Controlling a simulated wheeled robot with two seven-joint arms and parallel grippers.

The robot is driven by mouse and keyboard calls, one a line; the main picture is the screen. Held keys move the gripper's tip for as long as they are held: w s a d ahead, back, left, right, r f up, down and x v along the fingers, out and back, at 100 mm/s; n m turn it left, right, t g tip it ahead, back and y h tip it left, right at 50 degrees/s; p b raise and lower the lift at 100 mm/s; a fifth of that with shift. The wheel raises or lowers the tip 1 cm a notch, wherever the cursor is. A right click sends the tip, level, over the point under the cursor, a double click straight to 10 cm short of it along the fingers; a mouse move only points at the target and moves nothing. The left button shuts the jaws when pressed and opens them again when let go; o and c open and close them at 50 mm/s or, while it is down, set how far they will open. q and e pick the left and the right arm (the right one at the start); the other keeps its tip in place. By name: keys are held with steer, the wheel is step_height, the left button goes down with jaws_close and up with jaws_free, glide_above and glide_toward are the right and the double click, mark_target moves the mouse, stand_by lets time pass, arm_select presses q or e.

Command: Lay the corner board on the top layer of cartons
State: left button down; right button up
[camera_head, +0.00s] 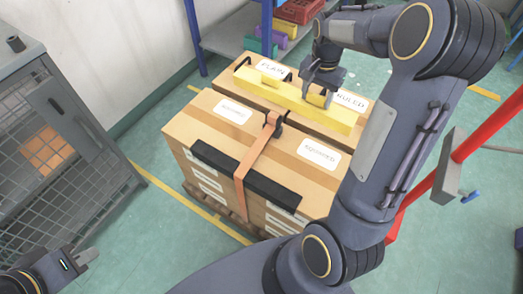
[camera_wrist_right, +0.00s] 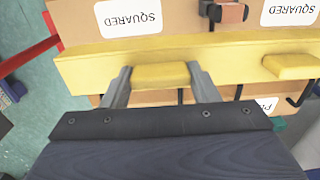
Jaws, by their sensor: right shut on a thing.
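The yellow corner board (camera_head: 300,103) runs lengthwise over the middle of the carton top, with two raised yellow blocks on it. My right gripper (camera_head: 319,98) is shut on the right-hand block in the head view. In the right wrist view the fingers (camera_wrist_right: 162,80) straddle that block (camera_wrist_right: 160,74). Whether the board rests on the cartons or hangs just above them I cannot tell. The cartons (camera_head: 190,128) carry labels such as SQUARED and RULED. My left gripper (camera_head: 75,262) is at the lower left, far from the board; its jaw opening is unclear.
An orange strap (camera_head: 256,155) with a dark buckle crosses the front cartons. A black edge strip (camera_head: 245,175) lies along their front edge. A grey mesh cage (camera_head: 60,140) stands left, a red post (camera_head: 480,135) right, and a shelf with coloured bins (camera_head: 298,12) behind.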

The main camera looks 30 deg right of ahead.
steer(key=shift+s+a+f+b, duration=0.85)
steer(key=shift+s+a+f, duration=0.15)
steer(key=shift+a+f, duration=1.05)
steer(key=shift+s+a+f+b, duration=0.8)
steer(key=shift+s+a+f, duration=0.25)
steer(key=shift+a+f, duration=1)
steer(key=shift+s+a+f+b, duration=0.85)
steer(key=shift+s+a+f, duration=0.15)
steer(key=shift+a+f, duration=1.05)
steer(key=shift+d+f, duration=0.15)
steer(key=shift+f, duration=0.1)
steer(key=o, duration=1.1)
